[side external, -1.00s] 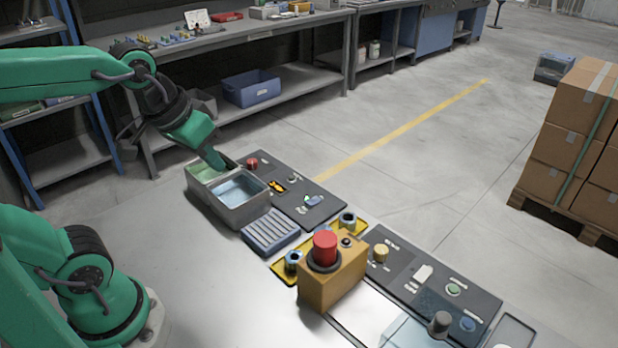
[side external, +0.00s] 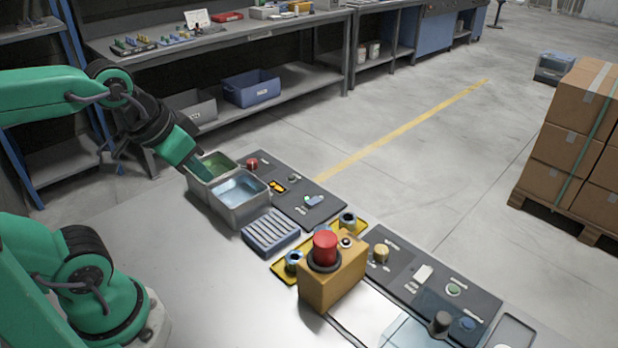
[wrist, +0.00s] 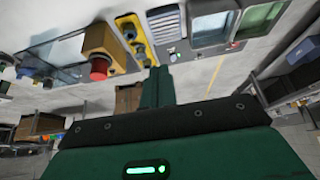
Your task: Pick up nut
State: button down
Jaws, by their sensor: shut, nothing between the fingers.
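One bluish metal nut (side external: 294,260) sits on the near part of the yellow plate (side external: 282,272), left of the box with the red button. A second similar nut (side external: 347,220) sits on the plate's far part, behind that box. The yellow plate (wrist: 134,38) also shows in the wrist view, where the nuts are too small to tell clearly. My gripper (side external: 204,174) is shut and empty, at the left side of the two-compartment bin and well away from both nuts. Its closed fingers (wrist: 159,72) point away from the wrist camera.
The bin has a green compartment (side external: 217,163) and a blue one (side external: 240,188). A ribbed blue-grey tray (side external: 270,231) lies between bin and plate. The yellow box (side external: 332,281) with a red button (side external: 325,246) stands tall beside the nuts. The bench's left front is clear.

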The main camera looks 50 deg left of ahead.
dwell(0.4)
jog(key=c, duration=1.2)
grip_release()
jog(key=shift+o, duration=0.2)
jog(key=shift+w, duration=0.1)
jog(key=w+d+f+m+g, duration=0.2)
jog(key=w+d+f+m, duration=0.2)
jog(key=w+f+m, duration=0.2)
jog(key=w+d+f+m+g, duration=0.3)
jog(key=w+d+f+m, duration=0.2)
jog(key=f+m, duration=0.4)
jog(key=shift+w+f+m+g, duration=0.3)
jog(key=shift+w+f+m, duration=0.1)
jog(key=shift+w+f, duration=0.2)
jog(key=shift+d, duration=0.1)
jog(key=shift+f, duration=1.25)
